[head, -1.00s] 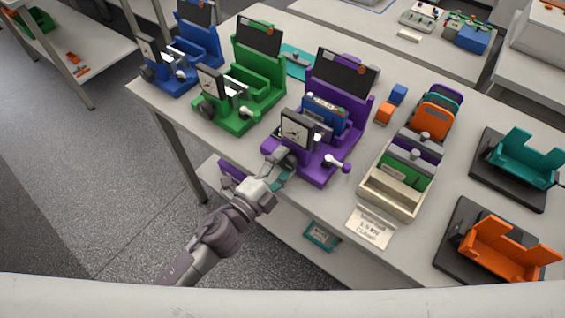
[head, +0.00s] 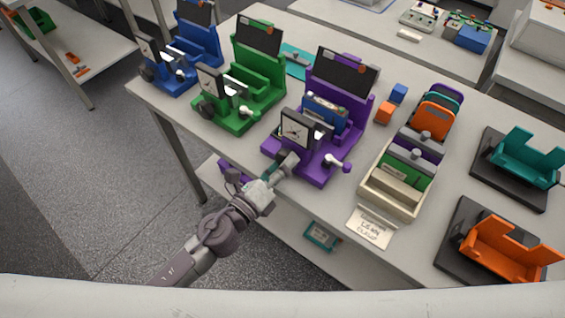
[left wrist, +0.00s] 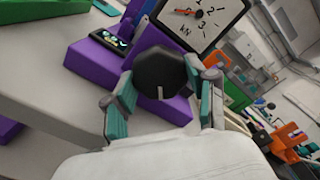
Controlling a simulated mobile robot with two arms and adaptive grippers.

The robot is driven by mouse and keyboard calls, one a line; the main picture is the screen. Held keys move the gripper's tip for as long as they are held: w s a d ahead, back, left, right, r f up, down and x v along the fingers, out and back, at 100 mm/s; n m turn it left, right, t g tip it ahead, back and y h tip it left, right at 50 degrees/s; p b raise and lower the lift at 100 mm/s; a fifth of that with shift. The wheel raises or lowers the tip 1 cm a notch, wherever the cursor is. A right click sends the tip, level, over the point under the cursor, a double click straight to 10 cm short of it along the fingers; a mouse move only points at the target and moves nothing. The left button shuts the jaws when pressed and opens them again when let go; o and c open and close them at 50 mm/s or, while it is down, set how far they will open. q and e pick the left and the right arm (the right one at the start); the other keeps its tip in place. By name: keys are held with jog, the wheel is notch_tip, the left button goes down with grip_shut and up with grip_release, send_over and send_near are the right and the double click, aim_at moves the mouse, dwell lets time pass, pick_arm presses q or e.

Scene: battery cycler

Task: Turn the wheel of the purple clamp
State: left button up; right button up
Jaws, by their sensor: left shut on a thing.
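The purple clamp (head: 312,174) stands near the table's front edge, with a blue device in it, a square dial (head: 295,129) at its front and a white-knobbed lever (head: 338,164). Its black wheel (left wrist: 160,72) faces me below the dial in the left wrist view. My left gripper (left wrist: 168,92) has its teal-padded fingers on either side of the wheel, shut on it. In the head view my left gripper (head: 281,171) reaches up to the clamp's front and partly covers the wheel. My right gripper is not in view.
A green clamp (head: 255,88) and a blue clamp (head: 203,50) stand to the left. A cream bin (head: 392,198) with upright devices is close on the right, with a label card (head: 371,228) in front. Teal (head: 520,160) and orange (head: 500,252) holders lie further right.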

pick_arm(q)
jog(key=m, duration=0.3)
jog(key=shift+f+m, duration=0.1)
jog(key=shift+m, duration=0.2)
jog(key=m, duration=0.3)
jog(key=shift+m, duration=0.3)
jog(key=m+p, duration=0.1)
jog(key=m, duration=0.5)
jog(key=shift+a+p, duration=0.1)
jog(key=shift+p, duration=0.2)
jog(key=shift+m, duration=0.4)
jog(key=shift+f, duration=0.1)
jog(key=o, duration=1.2)
jog(key=shift+c, duration=0.2)
jog(key=shift+a, duration=0.1)
jog(key=v, duration=1.1)
jog(key=shift+s+a, duration=0.2)
jog(key=shift+s, duration=0.15)
